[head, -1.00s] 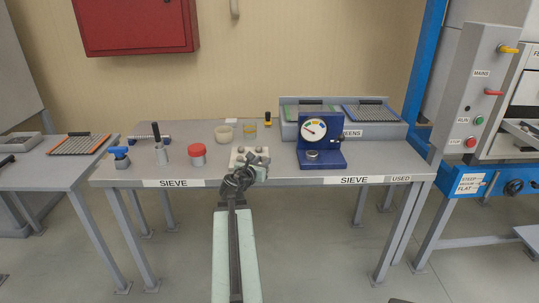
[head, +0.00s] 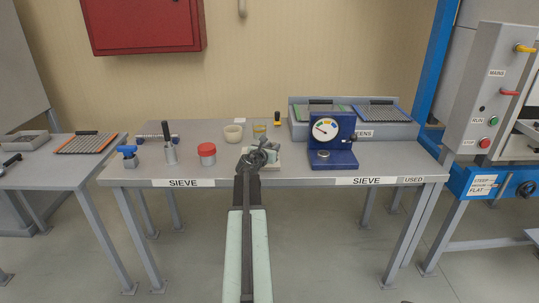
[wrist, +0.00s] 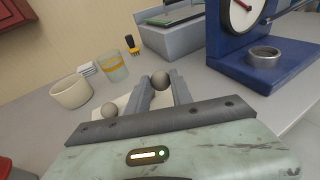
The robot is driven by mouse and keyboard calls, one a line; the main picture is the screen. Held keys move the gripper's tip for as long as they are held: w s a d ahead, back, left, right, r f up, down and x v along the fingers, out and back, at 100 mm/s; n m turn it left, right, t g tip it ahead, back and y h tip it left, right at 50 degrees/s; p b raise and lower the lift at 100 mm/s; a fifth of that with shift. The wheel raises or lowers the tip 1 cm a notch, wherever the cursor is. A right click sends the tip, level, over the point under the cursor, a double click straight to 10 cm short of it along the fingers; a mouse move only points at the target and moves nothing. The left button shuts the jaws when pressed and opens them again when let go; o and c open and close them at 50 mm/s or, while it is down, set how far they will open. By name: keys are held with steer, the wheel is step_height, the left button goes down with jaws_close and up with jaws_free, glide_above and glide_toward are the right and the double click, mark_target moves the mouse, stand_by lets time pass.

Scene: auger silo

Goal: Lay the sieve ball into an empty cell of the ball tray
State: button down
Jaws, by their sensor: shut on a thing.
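The grey sieve ball (wrist: 160,79) is between the tips of my gripper (wrist: 161,88) in the wrist view, and the jaws are shut on it. The pale ball tray (wrist: 124,101) lies under and behind the fingers, with another grey ball (wrist: 109,110) on it to the left. In the head view my gripper (head: 262,150) is over the tray (head: 278,163) at the table's front part and hides most of it. I cannot tell the gap between held ball and tray, and the tray's cells are mostly hidden.
A cream bowl (head: 233,134) and a glass with a yellow band (head: 259,130) stand behind the tray. A blue dial gauge stand (head: 328,158) is close on the right. A red-lidded jar (head: 207,155) stands on the left. Screens (head: 383,112) sit on the box behind.

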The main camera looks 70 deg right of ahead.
steer(key=f+b, duration=0.4)
steer(key=shift+s+d, duration=0.2)
steer(key=shift+d, duration=0.05)
steer(key=shift+w+a+r, duration=0.15)
steer(key=shift+w, duration=0.25)
steer(key=shift+f, duration=0.2)
steer(key=c, duration=1.1)
jaws_free()
steer(key=shift+s, duration=0.1)
steer(key=shift+r, duration=0.15)
steer(key=shift+r+p, duration=0.25)
steer(key=shift+p, duration=0.2)
steer(key=a, duration=0.4)
steer(key=a+r+p, duration=0.1)
steer(key=a, duration=0.3)
steer(key=a+r+p, duration=0.1)
steer(key=a, duration=0.2)
steer(key=shift+a, duration=0.4)
